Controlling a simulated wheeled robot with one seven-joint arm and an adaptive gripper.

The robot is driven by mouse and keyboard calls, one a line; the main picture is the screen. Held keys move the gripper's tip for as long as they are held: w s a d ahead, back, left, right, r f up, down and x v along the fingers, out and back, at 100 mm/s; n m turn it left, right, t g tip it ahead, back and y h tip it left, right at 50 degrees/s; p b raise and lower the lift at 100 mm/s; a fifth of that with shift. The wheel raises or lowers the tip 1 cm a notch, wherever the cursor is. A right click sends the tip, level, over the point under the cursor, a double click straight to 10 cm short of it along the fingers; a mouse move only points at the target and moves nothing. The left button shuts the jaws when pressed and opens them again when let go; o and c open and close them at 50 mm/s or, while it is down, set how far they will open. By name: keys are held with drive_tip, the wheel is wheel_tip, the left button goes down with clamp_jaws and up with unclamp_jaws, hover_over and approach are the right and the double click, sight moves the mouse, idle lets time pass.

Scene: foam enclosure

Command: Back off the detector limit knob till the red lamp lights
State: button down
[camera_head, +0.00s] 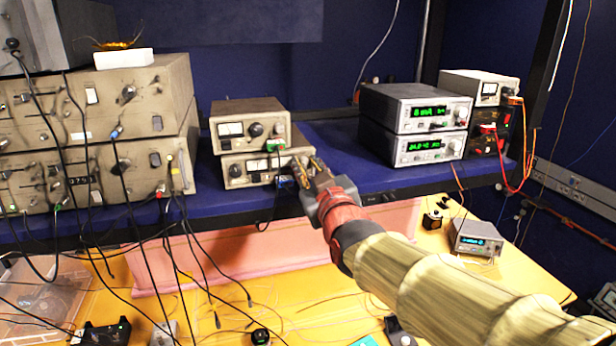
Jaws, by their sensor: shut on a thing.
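Two small beige meter units are stacked on the blue shelf, an upper unit (249,126) and a lower unit (256,168). The upper one has a dark knob (255,129) and a second knob to its right. My gripper (304,168) is at the right end of the lower unit's front, its fingers shut on what seems to be the detector limit knob. The fingers hide that knob, and its marking cannot be read. I cannot make out a lit red lamp on either unit.
Large beige instruments (92,135) with hanging black cables stand at left. Two grey units with green displays (415,116) stand at right on the shelf (340,137). Below, the wooden desk (300,295) carries loose cables and a small display box (475,240).

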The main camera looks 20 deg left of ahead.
drive_tip(key=n+b, duration=0.2)
drive_tip(key=n, duration=0.2)
drive_tip(key=shift+n, duration=0.4)
idle(0.4)
drive_tip(key=c, duration=2)
unclamp_jaws()
drive_tip(key=shift+a, duration=0.1)
drive_tip(key=shift+o, duration=0.2)
drive_tip(key=v, duration=1.2)
drive_tip(key=shift+s, duration=0.1)
